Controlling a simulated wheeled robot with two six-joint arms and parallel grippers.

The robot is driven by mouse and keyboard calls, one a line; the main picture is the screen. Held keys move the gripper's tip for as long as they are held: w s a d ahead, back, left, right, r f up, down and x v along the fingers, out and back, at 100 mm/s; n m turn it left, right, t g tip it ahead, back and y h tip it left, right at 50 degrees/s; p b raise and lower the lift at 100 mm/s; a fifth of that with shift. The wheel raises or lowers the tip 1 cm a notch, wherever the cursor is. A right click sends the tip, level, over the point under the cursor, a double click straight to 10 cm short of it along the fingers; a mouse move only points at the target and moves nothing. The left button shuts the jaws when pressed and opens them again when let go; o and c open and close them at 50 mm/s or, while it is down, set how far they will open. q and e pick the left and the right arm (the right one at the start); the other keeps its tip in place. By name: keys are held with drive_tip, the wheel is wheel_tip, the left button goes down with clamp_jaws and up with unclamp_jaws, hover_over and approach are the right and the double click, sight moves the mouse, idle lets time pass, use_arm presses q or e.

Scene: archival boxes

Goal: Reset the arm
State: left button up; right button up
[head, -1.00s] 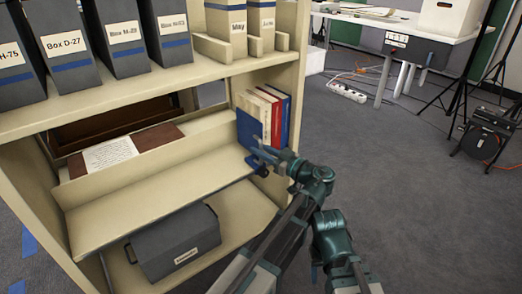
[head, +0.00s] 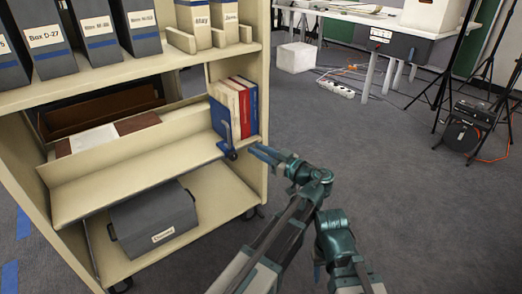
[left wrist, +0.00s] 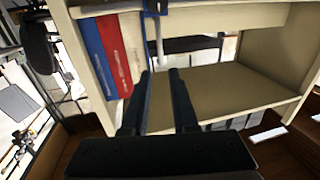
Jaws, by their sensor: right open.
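My left gripper (head: 262,153) is just right of and in front of the cart's middle shelf. In the left wrist view its two dark fingers (left wrist: 162,75) are apart with nothing held between them. A blue bookend (head: 221,122) stands upright on that shelf, against the left side of a short row of books (head: 240,105) in white, red and blue. The books also show in the left wrist view (left wrist: 110,50), where the picture looks upside down. My right gripper is not seen.
The cream cart (head: 258,60) holds grey archival boxes (head: 95,30) on top and a dark box (head: 155,220) on its lower shelf. The grey floor (head: 400,200) to the right is clear. A white table (head: 400,25), tripod and cables are farther back.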

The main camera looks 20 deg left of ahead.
use_arm(q)
drive_tip(key=s+a+f+m+g+h, duration=0.3)
drive_tip(key=s+f+h, duration=0.15)
drive_tip(key=f, duration=0.35)
drive_tip(key=s+a+f+m+g+h, duration=0.25)
drive_tip(key=s+f, duration=0.25)
drive_tip(key=f, duration=0.3)
drive_tip(key=s+d+f+m+g+h, duration=0.2)
drive_tip(key=s+d+f+m+h, duration=0.45)
drive_tip(key=s+d+h, duration=0.2)
drive_tip(key=s+d+r+m+p, duration=0.2)
drive_tip(key=s+d+r+p, duration=0.1)
drive_tip(key=d+r+p, duration=0.3)
drive_tip(key=s+d+r+m+p, duration=0.2)
drive_tip(key=d+r+m+p, duration=0.15)
drive_tip(key=r+p, duration=0.45)
wheel_tip(320, 180, up, 37)
drive_tip(key=p, duration=3.6)
drive_tip(key=shift+d+n, duration=0.45)
drive_tip(key=shift+g+y, duration=0.25)
